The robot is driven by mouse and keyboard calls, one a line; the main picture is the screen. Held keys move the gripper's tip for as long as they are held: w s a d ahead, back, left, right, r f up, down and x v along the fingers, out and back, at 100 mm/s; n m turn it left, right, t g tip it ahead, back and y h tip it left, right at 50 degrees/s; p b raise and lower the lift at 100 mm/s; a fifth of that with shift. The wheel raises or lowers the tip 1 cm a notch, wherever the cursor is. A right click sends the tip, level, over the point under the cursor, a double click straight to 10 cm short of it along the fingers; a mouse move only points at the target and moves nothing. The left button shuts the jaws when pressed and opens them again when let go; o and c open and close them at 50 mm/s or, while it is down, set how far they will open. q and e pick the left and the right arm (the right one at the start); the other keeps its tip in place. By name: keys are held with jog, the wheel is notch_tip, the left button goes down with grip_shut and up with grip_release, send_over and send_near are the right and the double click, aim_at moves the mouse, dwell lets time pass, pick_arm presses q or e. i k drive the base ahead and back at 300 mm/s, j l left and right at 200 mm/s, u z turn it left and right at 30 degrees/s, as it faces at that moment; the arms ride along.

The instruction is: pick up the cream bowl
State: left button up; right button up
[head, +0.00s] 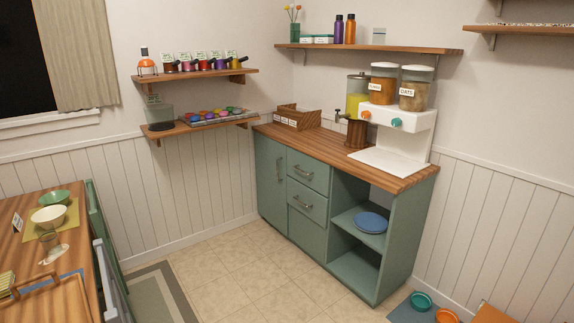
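The cream bowl (49,216) sits upright on a yellow-green mat (70,222) on the wooden table at the left of the head view. A green bowl (54,197) stands just behind it on the same mat, very close to it. Neither of my grippers shows in the head view, so their state and their place relative to the bowl are hidden.
A small card stands left of the bowls. A green cabinet (271,187) with dispensers stands across open tile floor (225,270).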

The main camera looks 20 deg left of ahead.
aim_at(55, 214)
jog(key=i+u, duration=0.2)
jog(key=i, duration=0.25)
jog(key=i+l+u, duration=0.2)
jog(key=i, duration=0.25)
jog(key=i+l+u, duration=0.2)
jog(key=i, duration=0.25)
jog(key=i+u, duration=0.2)
jog(key=u, duration=0.3)
jog(key=i+u, duration=0.2)
jog(key=u, duration=0.25)
jog(key=i+l+u, duration=0.15)
jog(key=u, duration=0.35)
jog(key=i+l+u, duration=0.2)
jog(key=u, duration=0.3)
